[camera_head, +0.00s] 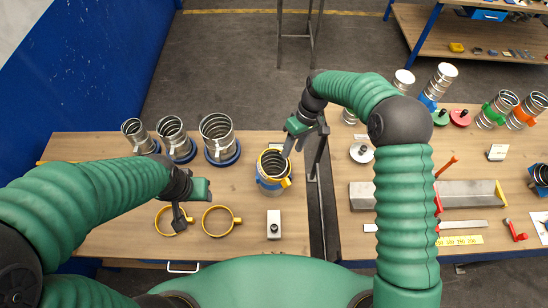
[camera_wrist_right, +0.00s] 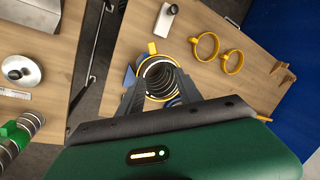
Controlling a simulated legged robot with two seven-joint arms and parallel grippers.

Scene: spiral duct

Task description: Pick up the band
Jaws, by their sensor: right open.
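Two yellow bands lie on the left table, a smaller one (camera_head: 160,226) and a larger one (camera_head: 221,234); in the wrist view they are at the top right (camera_wrist_right: 205,47) (camera_wrist_right: 233,62). Another yellow band with a tab (camera_head: 285,183) sits around the top of a short spiral duct (camera_head: 272,166) in a blue holder; its tab shows in the wrist view (camera_wrist_right: 152,47). My right gripper (camera_head: 293,146) is open, its fingers either side of this duct in the wrist view; contact cannot be told. My left gripper (camera_head: 181,218) is over the smaller band, its jaws unclear.
Several spiral ducts on blue bases (camera_head: 219,140) stand at the back left. A small white block (camera_head: 273,224) lies near the front. A dark gap (camera_head: 322,200) separates the tables. The right table holds a metal channel (camera_head: 460,193), clamps and more ducts.

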